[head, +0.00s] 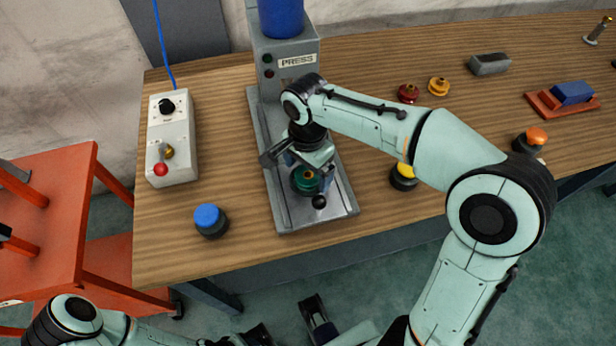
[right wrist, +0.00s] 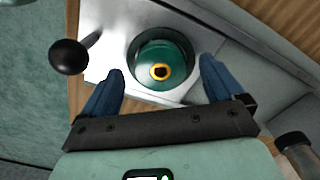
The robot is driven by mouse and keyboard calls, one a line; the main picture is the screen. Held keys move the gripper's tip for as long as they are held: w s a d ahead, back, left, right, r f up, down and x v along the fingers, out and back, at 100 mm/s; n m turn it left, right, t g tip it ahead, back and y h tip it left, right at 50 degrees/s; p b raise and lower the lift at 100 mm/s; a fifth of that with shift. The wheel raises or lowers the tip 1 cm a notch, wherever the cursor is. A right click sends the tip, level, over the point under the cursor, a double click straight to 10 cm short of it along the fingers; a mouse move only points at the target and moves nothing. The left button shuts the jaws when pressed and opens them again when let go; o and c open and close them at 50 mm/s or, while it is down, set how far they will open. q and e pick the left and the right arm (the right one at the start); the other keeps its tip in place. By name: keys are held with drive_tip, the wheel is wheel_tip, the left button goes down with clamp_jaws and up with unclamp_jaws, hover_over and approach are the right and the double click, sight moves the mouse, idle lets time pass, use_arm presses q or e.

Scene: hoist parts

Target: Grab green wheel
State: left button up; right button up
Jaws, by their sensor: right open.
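The green wheel (head: 305,182) is round, with a yellow-orange ring at its centre. It sits on the metal base of the press, near the front end. In the right wrist view the wheel (right wrist: 150,82) lies ahead of and between my two blue fingertips, with gaps at both sides. My right gripper (head: 308,170) is open and empty over the wheel and partly hides it in the head view; it also shows in the right wrist view (right wrist: 163,70).
A black ball knob (head: 319,202) stands close beside the wheel. The grey press (head: 284,50) rises behind. A control box (head: 172,140) and a blue button (head: 210,220) are to the left, a yellow button (head: 404,178) to the right. The wooden table's (head: 240,262) front edge is near.

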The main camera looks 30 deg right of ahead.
drive_tip(key=shift+f, duration=0.6)
drive_tip(key=c, duration=1.5)
drive_tip(key=shift+r, duration=0.1)
drive_tip(key=shift+c, duration=0.5)
drive_tip(key=shift+r, duration=0.1)
